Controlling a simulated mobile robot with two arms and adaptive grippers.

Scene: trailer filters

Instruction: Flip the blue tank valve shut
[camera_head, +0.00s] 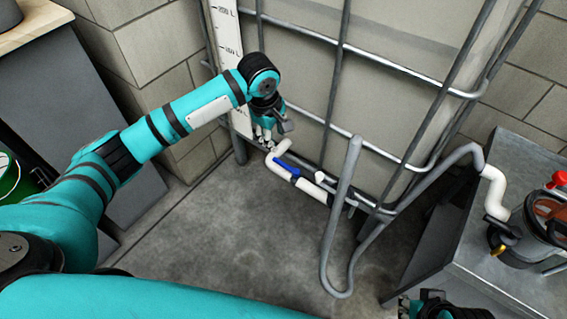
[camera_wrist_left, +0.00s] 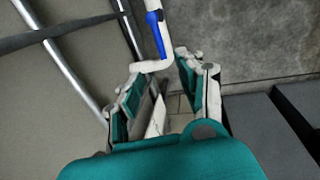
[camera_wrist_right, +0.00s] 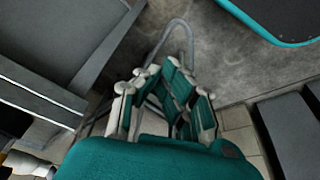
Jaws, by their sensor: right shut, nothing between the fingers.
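The blue valve handle (camera_head: 287,167) lies roughly along a white pipe (camera_head: 313,192) low at the front of the caged tank (camera_head: 300,75). In the left wrist view the blue handle (camera_wrist_left: 156,34) is at the top centre, beyond the fingertips. My left gripper (camera_head: 263,138) points down above and left of the handle, near the bent end of the pipe. In its wrist view my left gripper (camera_wrist_left: 165,62) is open, with nothing held. My right gripper (camera_head: 432,304) is at the bottom edge of the head view, away from the valve; its fingers (camera_wrist_right: 164,72) are shut and empty.
A bent grey tube (camera_head: 333,240) loops in front of the tank, right of the valve. A metal table (camera_head: 480,255) with a canister (camera_head: 520,225) stands at the right. Metal cage bars run close behind the valve. The concrete floor (camera_head: 240,225) below is clear.

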